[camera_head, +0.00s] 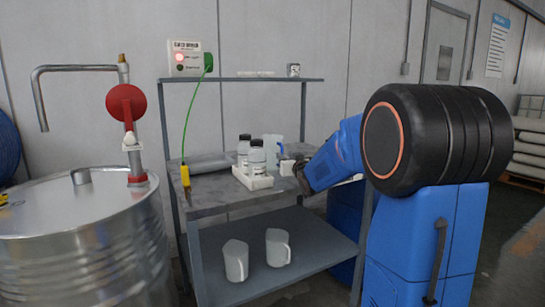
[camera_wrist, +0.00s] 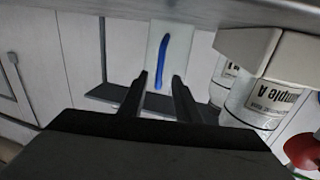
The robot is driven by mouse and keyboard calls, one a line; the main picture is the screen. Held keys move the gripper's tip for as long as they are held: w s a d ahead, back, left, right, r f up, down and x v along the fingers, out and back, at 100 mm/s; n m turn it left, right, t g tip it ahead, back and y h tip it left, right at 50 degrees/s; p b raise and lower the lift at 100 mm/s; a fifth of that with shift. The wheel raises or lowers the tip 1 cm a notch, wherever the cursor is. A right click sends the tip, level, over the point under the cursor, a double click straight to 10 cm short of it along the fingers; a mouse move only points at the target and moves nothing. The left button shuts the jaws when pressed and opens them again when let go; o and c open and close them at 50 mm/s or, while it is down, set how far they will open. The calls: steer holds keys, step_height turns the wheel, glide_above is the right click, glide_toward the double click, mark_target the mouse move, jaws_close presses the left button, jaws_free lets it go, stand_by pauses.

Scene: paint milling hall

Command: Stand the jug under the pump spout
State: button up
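A pale translucent jug (camera_head: 268,146) with a blue handle stands on the grey bench top, behind and right of two bottles. In the upside-down wrist view the jug (camera_wrist: 153,45) is ahead, its blue handle (camera_wrist: 162,62) facing me. My gripper (camera_wrist: 160,80) is open, with one dark finger on each side of the handle's line; I see no contact. In the head view my gripper is mostly hidden by my blue arm. The pump spout (camera_head: 40,102) is a grey bent pipe at the left, above the metal drum (camera_head: 90,240), with a red pump body (camera_head: 126,103).
Two labelled bottles (camera_head: 257,158) stand in a white holder (camera_head: 252,181) close to the jug; they also show in the wrist view (camera_wrist: 258,98). A grey roll (camera_head: 207,163) lies on the bench. Two white jugs (camera_head: 236,262) stand on the lower shelf. A green cable hangs left.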

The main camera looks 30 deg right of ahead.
mark_target(282, 152)
steer(key=shift+w+d+r, duration=0.1)
steer(key=shift+w+d, duration=0.1)
steer(key=shift+w, duration=0.75)
steer(key=shift+w+d, duration=0.2)
steer(key=shift+w, duration=0.75)
jaws_close()
steer(key=shift+r, duration=0.1)
